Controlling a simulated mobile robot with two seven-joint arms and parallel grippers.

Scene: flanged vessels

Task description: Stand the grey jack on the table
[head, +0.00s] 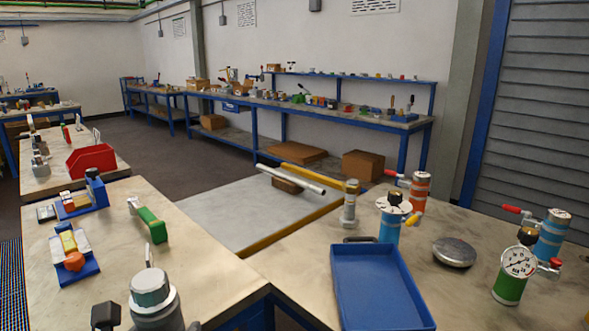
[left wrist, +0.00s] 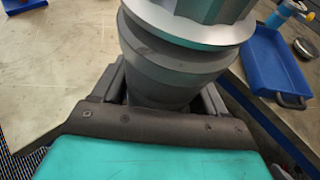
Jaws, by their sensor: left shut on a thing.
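The grey jack (head: 151,289) is a stout cylinder with a pale faceted top, at the bottom left of the head view. My left gripper (head: 150,321) is shut around its body, with a dark finger showing on its left side. In the left wrist view the grey jack (left wrist: 180,55) fills the upper middle, between the two fingers of my left gripper (left wrist: 160,100). It looks about upright. Its base is hidden, so I cannot tell whether it touches anything. The left table (head: 105,235) is behind and beside it. My right gripper is not in view.
A blue tray (head: 380,290) lies on the right table (head: 465,290). Near it stand a green gauge vessel (head: 510,285), a blue gauge vessel (head: 389,228) and a grey cylinder (head: 349,205). A green-handled tool (head: 152,225) lies on the left table, whose middle is bare.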

